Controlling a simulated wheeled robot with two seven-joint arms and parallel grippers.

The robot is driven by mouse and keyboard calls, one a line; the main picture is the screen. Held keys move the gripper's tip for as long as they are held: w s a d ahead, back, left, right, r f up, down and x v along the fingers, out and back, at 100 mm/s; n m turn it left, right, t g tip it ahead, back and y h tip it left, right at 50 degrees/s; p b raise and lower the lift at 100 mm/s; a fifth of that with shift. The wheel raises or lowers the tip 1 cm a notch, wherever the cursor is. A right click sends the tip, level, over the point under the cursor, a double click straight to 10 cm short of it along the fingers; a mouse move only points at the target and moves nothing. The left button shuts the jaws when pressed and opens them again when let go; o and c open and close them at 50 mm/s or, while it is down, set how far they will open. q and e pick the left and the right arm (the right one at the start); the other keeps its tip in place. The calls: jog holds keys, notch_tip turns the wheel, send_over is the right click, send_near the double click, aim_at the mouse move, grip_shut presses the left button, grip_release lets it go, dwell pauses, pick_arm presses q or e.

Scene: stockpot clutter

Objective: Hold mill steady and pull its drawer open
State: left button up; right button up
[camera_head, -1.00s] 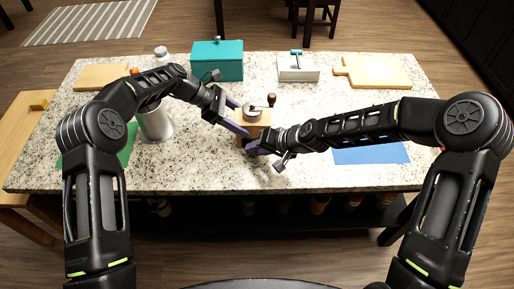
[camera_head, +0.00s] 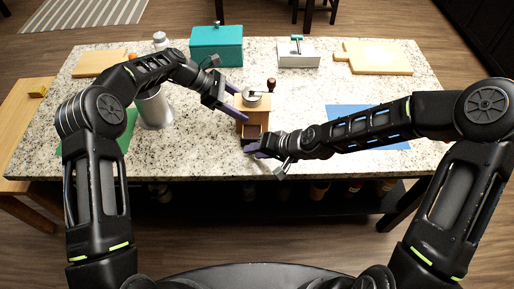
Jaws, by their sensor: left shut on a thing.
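My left gripper (camera_head: 238,101) is shut on the mill's body from the left, one finger showing on the near side. The mill's drawer (camera_head: 252,131) sticks out of its front toward me, its dark inside showing. My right gripper (camera_head: 257,150) is just in front of the drawer at its near end. The drawer's handle is hidden, and whether the fingers are closed on it is not clear.
A teal box (camera_head: 216,46) and a white box (camera_head: 298,54) stand at the back. A cutting board (camera_head: 373,58) lies back right, a blue mat (camera_head: 368,128) at right. A metal cylinder (camera_head: 155,108) stands at left beside a green mat (camera_head: 124,138). The table's near middle is clear.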

jog(key=o, duration=0.3)
jog(key=shift+w, duration=0.1)
pick_arm(q)
jog(key=shift+s, duration=0.1)
pick_arm(e)
jog(key=shift+d+r, duration=0.1)
jog(key=v, duration=1.1)
jog(key=shift+s+r, duration=0.25)
jog(key=shift+d, duration=0.1)
dwell(0.4)
pick_arm(q)
jog(key=o, duration=1.6)
jog(key=shift+c, duration=0.2)
